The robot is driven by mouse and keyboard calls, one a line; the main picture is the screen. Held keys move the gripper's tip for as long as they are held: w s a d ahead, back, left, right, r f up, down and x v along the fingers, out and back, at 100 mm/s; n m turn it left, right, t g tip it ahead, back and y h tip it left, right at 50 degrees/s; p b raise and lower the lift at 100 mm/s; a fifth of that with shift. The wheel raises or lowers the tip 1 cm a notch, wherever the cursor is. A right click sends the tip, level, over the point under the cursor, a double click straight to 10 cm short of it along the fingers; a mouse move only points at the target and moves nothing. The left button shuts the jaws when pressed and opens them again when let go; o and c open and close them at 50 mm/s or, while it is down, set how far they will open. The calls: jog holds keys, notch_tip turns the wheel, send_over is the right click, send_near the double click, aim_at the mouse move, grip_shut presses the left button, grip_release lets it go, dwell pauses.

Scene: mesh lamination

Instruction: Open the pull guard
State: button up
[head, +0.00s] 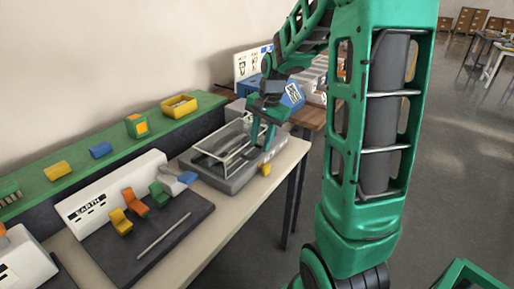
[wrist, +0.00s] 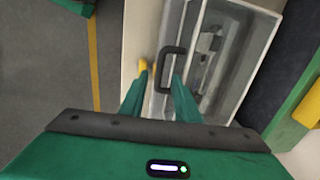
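The pull guard (head: 226,146) is a clear box with a pale frame on a grey machine base (head: 214,181). It also shows in the wrist view as a clear panel (wrist: 234,48) with a pale frame. Its black U-shaped handle (wrist: 163,70) is on the side near my gripper. My gripper (wrist: 160,78) is open, with two green fingers pointing at the handle. The handle's bar appears between the fingertips in the picture; I cannot tell whether they touch it. In the head view, my gripper (head: 264,140) is at the guard's right end, and the handle is hidden.
A yellow knob (head: 265,169) sits on the base's front right. Left on the bench are a dark board with coloured levers (head: 121,221) and a white panel. A green shelf (head: 77,157) with a yellow bin runs behind.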

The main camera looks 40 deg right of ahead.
jog(key=shift+w+a+f, duration=0.1)
jog(key=shift+w+f, duration=0.05)
jog(key=shift+f, duration=1.15)
jog(key=shift+c, duration=0.2)
grip_shut()
jog(key=shift+r, duration=0.15)
